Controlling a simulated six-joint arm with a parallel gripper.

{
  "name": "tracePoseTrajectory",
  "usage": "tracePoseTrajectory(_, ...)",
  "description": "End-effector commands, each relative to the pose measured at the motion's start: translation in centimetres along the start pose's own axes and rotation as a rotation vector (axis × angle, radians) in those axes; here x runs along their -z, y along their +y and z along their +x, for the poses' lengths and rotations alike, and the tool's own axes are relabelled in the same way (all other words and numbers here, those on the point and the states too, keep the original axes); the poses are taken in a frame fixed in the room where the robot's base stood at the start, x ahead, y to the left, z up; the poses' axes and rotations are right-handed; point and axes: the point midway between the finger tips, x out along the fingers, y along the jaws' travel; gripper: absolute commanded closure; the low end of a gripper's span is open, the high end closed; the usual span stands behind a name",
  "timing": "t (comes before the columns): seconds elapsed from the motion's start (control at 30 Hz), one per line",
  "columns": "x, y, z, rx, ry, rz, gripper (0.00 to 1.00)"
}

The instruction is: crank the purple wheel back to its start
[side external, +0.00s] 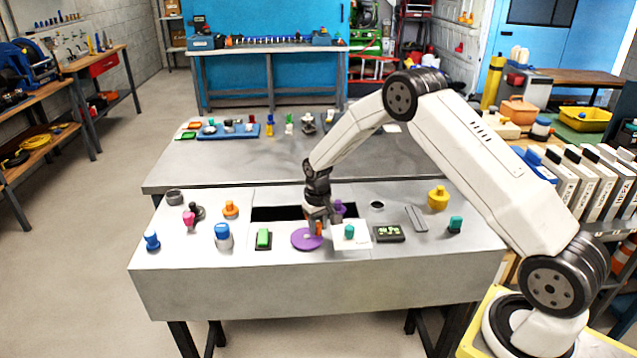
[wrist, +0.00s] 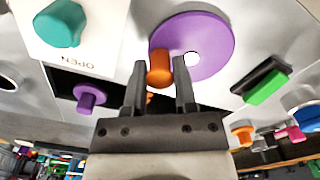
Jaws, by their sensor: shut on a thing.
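The purple wheel (side external: 302,240) lies flat on the front part of the grey bench top. It also shows in the wrist view (wrist: 212,40), with a pale spot at its centre. An orange crank handle (wrist: 160,68) stands near its rim; in the side view the handle (side external: 318,229) is partly hidden by my gripper. My gripper (wrist: 159,80) is shut on the orange handle, with one finger on each side of it. In the side view my gripper (side external: 319,218) reaches down from above at the wheel's right edge.
A teal knob (side external: 350,231) on a white plate marked OPEN sits close right of the wheel. A green button (side external: 263,238) is to its left. Behind are a dark slot (side external: 275,213) and a purple knob (wrist: 90,96).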

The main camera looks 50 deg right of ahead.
Motion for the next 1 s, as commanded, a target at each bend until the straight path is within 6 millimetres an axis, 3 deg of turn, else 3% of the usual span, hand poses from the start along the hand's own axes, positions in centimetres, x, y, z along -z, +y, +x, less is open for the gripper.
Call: tracePoseTrajectory(1.0,-1.2,-0.8,-0.1,0.001,0.003,0.000,0.98)
